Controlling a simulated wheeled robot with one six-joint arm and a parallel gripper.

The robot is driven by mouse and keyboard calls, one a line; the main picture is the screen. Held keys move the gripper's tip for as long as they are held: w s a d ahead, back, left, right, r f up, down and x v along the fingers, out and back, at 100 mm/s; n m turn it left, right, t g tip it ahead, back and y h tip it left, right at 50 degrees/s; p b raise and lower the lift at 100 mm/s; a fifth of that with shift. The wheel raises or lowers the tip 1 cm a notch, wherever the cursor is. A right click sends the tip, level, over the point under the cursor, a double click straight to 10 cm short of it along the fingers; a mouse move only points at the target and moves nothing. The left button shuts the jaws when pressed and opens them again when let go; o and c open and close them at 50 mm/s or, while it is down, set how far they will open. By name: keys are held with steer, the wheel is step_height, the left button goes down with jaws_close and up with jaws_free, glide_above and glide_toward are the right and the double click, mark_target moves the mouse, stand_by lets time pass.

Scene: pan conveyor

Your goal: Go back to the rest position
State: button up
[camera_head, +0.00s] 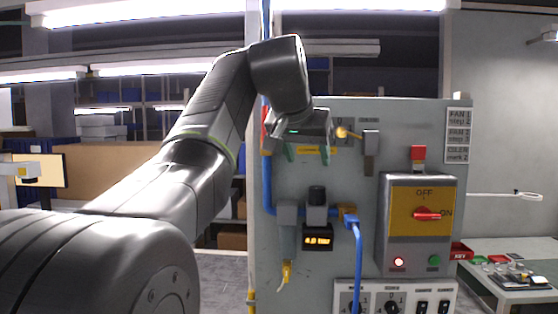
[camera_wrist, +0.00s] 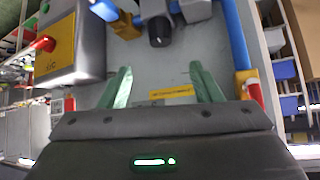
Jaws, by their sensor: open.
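My gripper (camera_head: 308,154) is in the upper middle of the head view, in front of the grey control panel (camera_head: 340,185). Its two green fingers point downward there and stand apart, with nothing seen between them. In the wrist view my gripper (camera_wrist: 163,82) also shows its two fingers spread wide, with the panel face and a yellow label (camera_wrist: 171,91) behind the gap. I cannot tell the exact distance from the fingers to the panel.
The panel carries a switch box with a red handle (camera_head: 428,214), a blue cable (camera_head: 358,262), a small lit display (camera_head: 318,238) and a black knob (camera_wrist: 159,31). A side table (camera_head: 500,291) with small items stands at the right. Shelves fill the back left.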

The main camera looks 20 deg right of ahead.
mark_target(319, 188)
steer(key=x, duration=1.3)
steer(key=shift+w+d+f+p, duration=0.2)
steer(key=shift+w+f+p, duration=0.05)
steer(key=shift+p, duration=0.15)
steer(key=shift+w+d+f, duration=0.1)
steer(key=shift+d+f, duration=0.05)
steer(key=shift+n, duration=0.3)
steer(key=n+t+y+b, duration=0.1)
steer(key=n+t+y, duration=0.1)
steer(key=n+y, duration=0.2)
steer(key=shift+n, duration=0.7)
steer(key=v, duration=1.3)
steer(key=shift+s+a+m+b, duration=0.25)
steer(key=shift+s+m+b, duration=0.05)
steer(key=shift+s, duration=0.2)
steer(key=shift+f, duration=0.15)
